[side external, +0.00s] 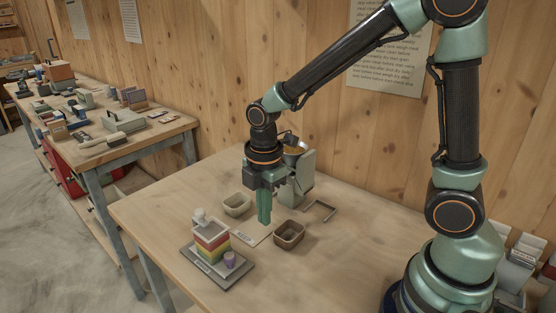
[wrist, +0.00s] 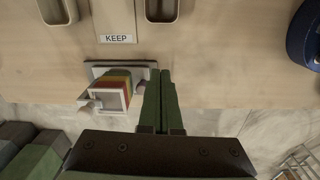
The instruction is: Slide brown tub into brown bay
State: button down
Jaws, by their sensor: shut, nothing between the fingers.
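The brown tub (side external: 289,235) is a small open box on the table, upright, right of a pale card. In the wrist view, the tub at the top right (wrist: 162,17) appears to be the same one, cut by the frame edge. My gripper (side external: 264,221) points down with green fingers shut and empty, over the card and left of the brown tub, apart from it. The shut fingers also show in the wrist view (wrist: 160,73). A dark U-shaped frame (side external: 322,211) lies behind the brown tub. I cannot tell whether it is the brown bay.
A paler greenish tub (side external: 236,205) stands left of the card marked KEEP (wrist: 116,39). A grey base (side external: 222,278) with a striped block (side external: 211,242) and a purple piece stands at the front. A grey device with a bowl (side external: 295,148) stands behind my gripper. The table's right front is clear.

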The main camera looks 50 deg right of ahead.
jog(key=shift+n, duration=0.5)
notch_tip(320, 180, down, 11)
jog(key=shift+a+r, duration=0.15)
jog(key=shift+r, duration=0.05)
jog(key=d, duration=0.2)
jog(key=shift+d+f, duration=0.25)
jog(key=shift+d, duration=0.75)
jog(key=shift+d, duration=0.1)
jog(key=d, duration=1.3)
jog(key=shift+d, duration=0.3)
